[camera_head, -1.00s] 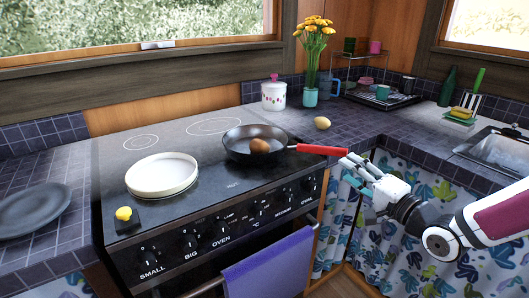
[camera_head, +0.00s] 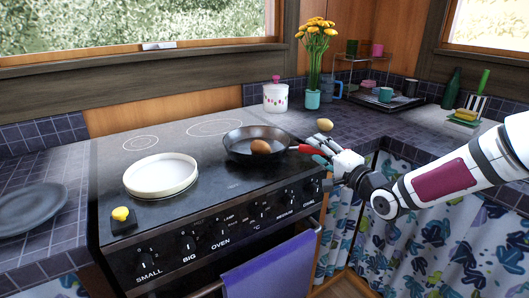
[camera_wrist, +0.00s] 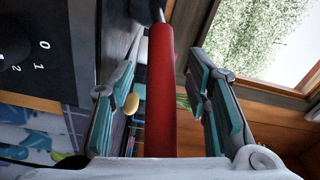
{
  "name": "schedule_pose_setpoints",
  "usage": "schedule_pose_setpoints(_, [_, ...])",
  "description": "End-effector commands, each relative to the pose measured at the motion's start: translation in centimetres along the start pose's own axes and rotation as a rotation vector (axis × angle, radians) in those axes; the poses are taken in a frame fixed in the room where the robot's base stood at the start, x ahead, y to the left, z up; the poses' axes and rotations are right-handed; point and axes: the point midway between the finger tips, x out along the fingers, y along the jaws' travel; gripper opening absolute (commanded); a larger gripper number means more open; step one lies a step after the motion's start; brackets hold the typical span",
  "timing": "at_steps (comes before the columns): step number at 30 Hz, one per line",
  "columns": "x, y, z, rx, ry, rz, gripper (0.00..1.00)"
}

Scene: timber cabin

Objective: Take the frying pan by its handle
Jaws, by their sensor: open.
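The black frying pan (camera_head: 245,142) stands on the stove's right side with a brown egg (camera_head: 261,147) in it. Its red handle (camera_head: 308,149) points right, over the stove's edge. My gripper (camera_head: 319,154) is at the handle and hides its outer end in the head view. In the wrist view the red handle (camera_wrist: 161,90) runs lengthwise between the two open fingers of my gripper (camera_wrist: 162,100), with gaps visible on both sides. The fingers are not closed on it.
A white round dish (camera_head: 161,175) and a yellow object (camera_head: 121,214) are on the stove (camera_head: 215,190). A yellowish round item (camera_head: 324,125) lies on the counter just behind my gripper. A purple towel (camera_head: 270,268) hangs from the oven bar.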

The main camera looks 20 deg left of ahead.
Motion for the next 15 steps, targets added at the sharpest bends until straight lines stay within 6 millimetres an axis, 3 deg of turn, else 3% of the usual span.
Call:
schedule_pose_setpoints(9, [0.72,-0.01,0.02,0.001,0.0,0.001,0.44])
schedule_pose_setpoints(15, [0.7,-0.01,0.03,0.001,0.0,0.001,0.01])
